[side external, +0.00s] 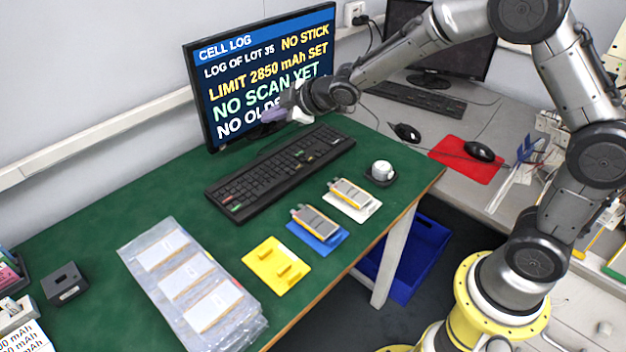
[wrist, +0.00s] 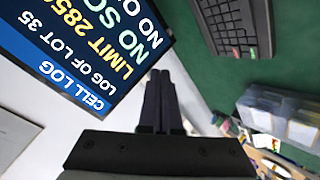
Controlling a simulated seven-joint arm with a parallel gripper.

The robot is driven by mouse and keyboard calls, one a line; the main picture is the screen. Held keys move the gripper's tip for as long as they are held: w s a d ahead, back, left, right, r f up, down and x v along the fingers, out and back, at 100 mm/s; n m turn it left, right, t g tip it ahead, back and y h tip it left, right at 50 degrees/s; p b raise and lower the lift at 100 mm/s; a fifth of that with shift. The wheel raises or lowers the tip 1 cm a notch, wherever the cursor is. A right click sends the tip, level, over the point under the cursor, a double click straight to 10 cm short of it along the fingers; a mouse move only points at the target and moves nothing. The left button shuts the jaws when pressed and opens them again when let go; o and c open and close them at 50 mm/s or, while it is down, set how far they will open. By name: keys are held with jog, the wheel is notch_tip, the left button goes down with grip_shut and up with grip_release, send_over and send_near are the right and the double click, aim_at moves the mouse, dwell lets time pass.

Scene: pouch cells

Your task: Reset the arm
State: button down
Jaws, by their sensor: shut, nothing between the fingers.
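My gripper (side external: 275,114) is raised in front of the lower right part of the monitor (side external: 262,68), above the far end of the black keyboard (side external: 280,165). In the wrist view the two dark fingers of my gripper (wrist: 160,75) are together and hold nothing. The monitor (wrist: 75,50) fills the upper left of that view, and the keyboard (wrist: 235,25) is at the upper right. My wrist hides part of the monitor's lowest text lines in the side view.
Yellow (side external: 276,268), blue (side external: 318,236) and white (side external: 353,206) plates lie along the green table's front edge; the blue and white ones carry pouch cells. A clear sleeve pack (side external: 190,285) lies at left. A black holder with a white item (side external: 381,172) stands at right.

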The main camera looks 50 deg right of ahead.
jog(key=s+d+r+m+h, duration=0.1)
jog(key=s+d+r+m, duration=0.15)
jog(key=s+r, duration=0.55)
jog(key=s+d+r+m+h, duration=0.1)
jog(key=s+d+r+m, duration=0.15)
jog(key=s+r, duration=0.5)
jog(key=s+f+m+g, duration=0.2)
jog(key=s+f+m, duration=0.1)
jog(key=s, duration=0.8)
jog(key=s+f+m+g, duration=0.3)
jog(key=s+f, duration=0.3)
jog(key=s, duration=0.6)
jog(key=shift+s+d, duration=0.15)
jog(key=shift+s, duration=0.05)
